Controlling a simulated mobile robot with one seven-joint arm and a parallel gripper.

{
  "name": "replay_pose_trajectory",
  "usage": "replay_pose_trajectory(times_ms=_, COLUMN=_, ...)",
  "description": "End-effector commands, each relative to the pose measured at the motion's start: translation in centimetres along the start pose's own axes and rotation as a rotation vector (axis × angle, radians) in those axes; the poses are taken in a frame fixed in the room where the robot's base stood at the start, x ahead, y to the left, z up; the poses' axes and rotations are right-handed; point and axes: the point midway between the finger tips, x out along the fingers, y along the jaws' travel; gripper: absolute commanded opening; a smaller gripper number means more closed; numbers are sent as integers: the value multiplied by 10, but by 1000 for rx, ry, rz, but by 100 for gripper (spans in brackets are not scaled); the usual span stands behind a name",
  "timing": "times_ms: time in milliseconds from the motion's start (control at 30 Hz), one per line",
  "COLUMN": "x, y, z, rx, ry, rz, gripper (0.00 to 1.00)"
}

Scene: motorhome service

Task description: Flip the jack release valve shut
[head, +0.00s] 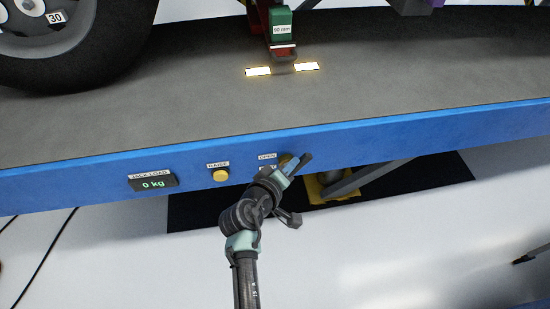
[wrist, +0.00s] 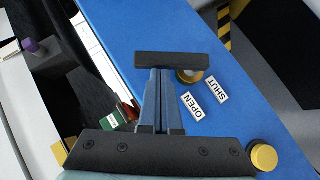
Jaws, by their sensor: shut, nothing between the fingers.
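The jack release valve is on the blue side panel. Its brass hub (wrist: 188,76) shows in the wrist view, partly behind a dark bar (wrist: 172,60) that looks like its lever. In the head view the bar (head: 305,162) slants up to the right. My gripper (head: 293,166) is at the valve, its fingers shut and empty. In the wrist view the fingertips (wrist: 163,72) end against or just short of the bar; I cannot tell whether they touch.
A yellow RAISE button (head: 220,175) and a JACK LOAD display reading 0 kg (head: 153,183) are left of the valve. A green jack piece (head: 282,25) and a wheel (head: 45,35) stand on the grey deck (head: 180,75). A yellow foot (head: 325,188) is below the panel.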

Motion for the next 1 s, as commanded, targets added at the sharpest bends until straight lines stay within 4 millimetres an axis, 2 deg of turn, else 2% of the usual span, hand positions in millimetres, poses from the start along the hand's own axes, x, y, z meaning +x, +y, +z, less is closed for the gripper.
replay_pose_trajectory(times_ms=33, x=-2, y=11, z=-1, rx=33, ry=-5, rz=-30, gripper=0)
replay_pose_trajectory(times_ms=300, x=10, y=19, z=10, rx=215, ry=-5, rz=-209, gripper=0)
replay_pose_trajectory(times_ms=733, x=31, y=17, z=31, rx=489, ry=-2, rz=-483, gripper=0)
replay_pose_trajectory(times_ms=1000, x=38, y=12, z=38, rx=491, ry=-1, rz=-492, gripper=0)
